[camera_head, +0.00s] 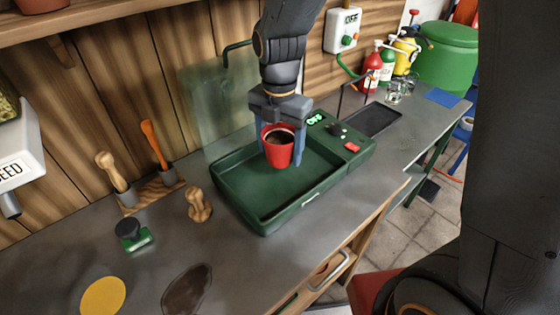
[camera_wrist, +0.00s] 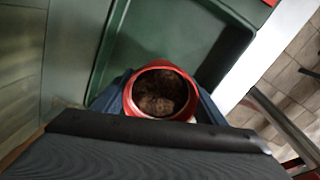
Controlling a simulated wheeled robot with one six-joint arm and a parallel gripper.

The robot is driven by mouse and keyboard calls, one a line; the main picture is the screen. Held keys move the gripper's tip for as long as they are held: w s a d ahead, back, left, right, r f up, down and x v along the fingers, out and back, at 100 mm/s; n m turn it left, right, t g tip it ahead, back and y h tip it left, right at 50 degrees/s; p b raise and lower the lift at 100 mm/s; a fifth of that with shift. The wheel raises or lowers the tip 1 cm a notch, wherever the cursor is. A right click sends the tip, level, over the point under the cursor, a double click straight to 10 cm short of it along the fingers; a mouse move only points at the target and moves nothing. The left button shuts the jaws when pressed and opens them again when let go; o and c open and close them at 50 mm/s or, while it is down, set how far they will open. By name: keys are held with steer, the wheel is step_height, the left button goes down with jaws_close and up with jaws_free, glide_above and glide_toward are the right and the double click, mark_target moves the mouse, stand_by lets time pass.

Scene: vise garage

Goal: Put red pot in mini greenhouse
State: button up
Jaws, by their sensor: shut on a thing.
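The red pot (camera_head: 278,152) holds dark soil and is upright between the blue fingers of my gripper (camera_head: 280,150). My gripper is shut on it. In the wrist view the red pot (camera_wrist: 134,100) shows its rim and brown soil, with my gripper (camera_wrist: 160,98) on both sides. The mini greenhouse (camera_head: 250,211) is a dark green tray with a clear lid (camera_head: 215,95) standing open behind it. The pot is over the tray; I cannot tell whether it touches the floor. The tray floor also shows in the wrist view (camera_wrist: 165,30).
A control panel (camera_head: 340,135) with a lit "OFF" display and red button sits at the tray's right. A wooden tamper (camera_head: 199,205), a green stamp-like block (camera_head: 133,236) and a yellow disc (camera_head: 103,296) lie left. Spray bottles (camera_head: 373,66) stand at back right.

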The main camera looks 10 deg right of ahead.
steer(key=shift+f+p, duration=0.45)
steer(key=shift+f, duration=2.25)
steer(key=shift+s+f, duration=0.1)
steer(key=shift+f, duration=0.05)
steer(key=o, duration=1.2)
steer(key=shift+c, duration=0.2)
